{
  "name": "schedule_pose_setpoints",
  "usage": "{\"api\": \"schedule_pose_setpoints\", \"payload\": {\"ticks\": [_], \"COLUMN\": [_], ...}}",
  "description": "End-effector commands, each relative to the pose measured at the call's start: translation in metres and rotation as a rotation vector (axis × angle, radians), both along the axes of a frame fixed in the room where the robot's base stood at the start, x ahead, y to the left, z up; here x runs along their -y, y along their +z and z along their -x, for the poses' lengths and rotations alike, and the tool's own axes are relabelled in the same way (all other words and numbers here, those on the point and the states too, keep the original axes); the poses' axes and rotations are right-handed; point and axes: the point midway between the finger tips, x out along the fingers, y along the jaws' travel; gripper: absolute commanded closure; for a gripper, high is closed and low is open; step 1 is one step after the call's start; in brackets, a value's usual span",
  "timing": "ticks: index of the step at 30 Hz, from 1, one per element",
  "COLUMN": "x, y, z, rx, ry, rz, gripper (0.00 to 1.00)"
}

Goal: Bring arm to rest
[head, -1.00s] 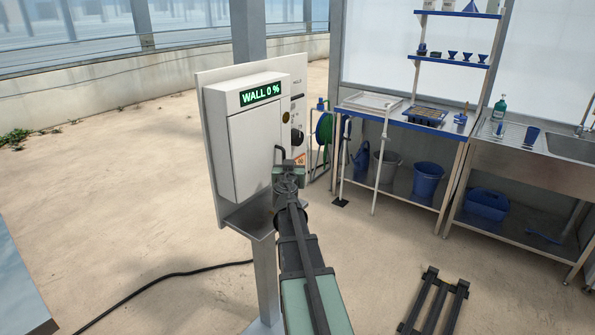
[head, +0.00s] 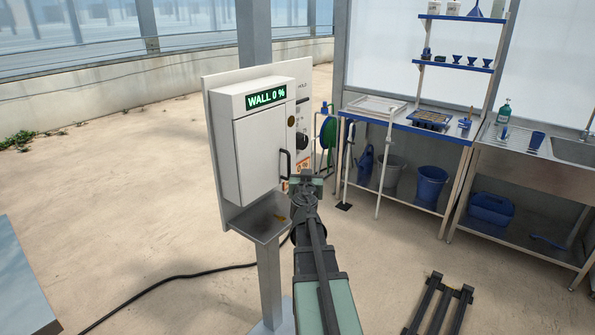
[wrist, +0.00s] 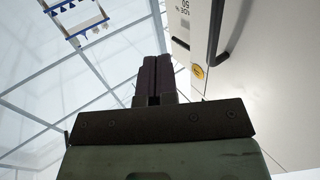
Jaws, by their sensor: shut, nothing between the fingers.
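My gripper (wrist: 153,80) is shut and empty in the wrist view, its two dark fingers side by side. In the head view my arm reaches forward, and its end is in front of the lower right part of a white wall cabinet (head: 235,160); the fingertips are hard to make out there. The cabinet's door is shut, with a dark handle (head: 285,163) on its right edge. The handle also shows in the wrist view (wrist: 216,30), to the right of the fingers and apart from them. The display (head: 266,96) reads "WALL 0 %".
A grey tray (head: 258,222) juts out below the cabinet on a post. A workbench (head: 400,122) with trays stands at the back right, beside a sink (head: 575,150). A dark frame (head: 440,303) lies on the floor at right. A black cable (head: 190,276) crosses the floor.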

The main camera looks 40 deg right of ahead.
Motion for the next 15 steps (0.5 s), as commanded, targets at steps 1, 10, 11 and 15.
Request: {"api": "schedule_pose_setpoints", "payload": {"ticks": [1, 10, 11, 15], "x": [-0.002, -0.002, -0.002, -0.001], "y": [0.001, 0.001, 0.001, 0.001], "z": [0.020, 0.077, 0.079, 0.080], "rx": [0.000, 0.000, 0.000, 0.000], "ry": [-0.004, -0.001, -0.002, -0.001], "rz": [0.000, 0.000, 0.000, 0.000], "gripper": [1.00, 1.00, 1.00, 1.00]}}
